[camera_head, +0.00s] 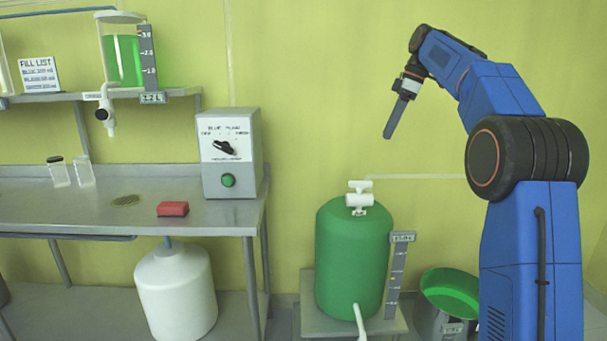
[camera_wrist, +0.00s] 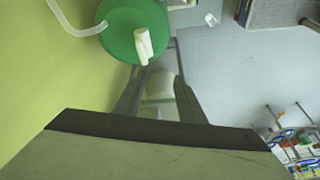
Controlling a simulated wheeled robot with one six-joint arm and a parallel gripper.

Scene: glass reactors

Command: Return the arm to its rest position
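My arm (camera_head: 505,90) is blue with black joints and stands at the right in the head view. It is raised, and its upper part bends to the left. My gripper (camera_head: 390,132) points down in free air, above and to the right of the green tank (camera_head: 345,255). The head view shows its dark fingers edge-on. In the wrist view the gripper's (camera_wrist: 154,66) two fingers stand apart with nothing held between them. A pale shape shows beyond the gap; I cannot tell what it is. The green tank's top (camera_wrist: 118,22) with its white valve (camera_wrist: 143,45) lies below, beyond the fingers.
A steel bench (camera_head: 110,210) at the left carries a control box (camera_head: 230,155), a red block (camera_head: 172,209) and two small jars. A shelf above holds a green-filled vessel (camera_head: 122,60). A white carboy (camera_head: 177,290) and a green-lined bucket (camera_head: 450,295) stand low down.

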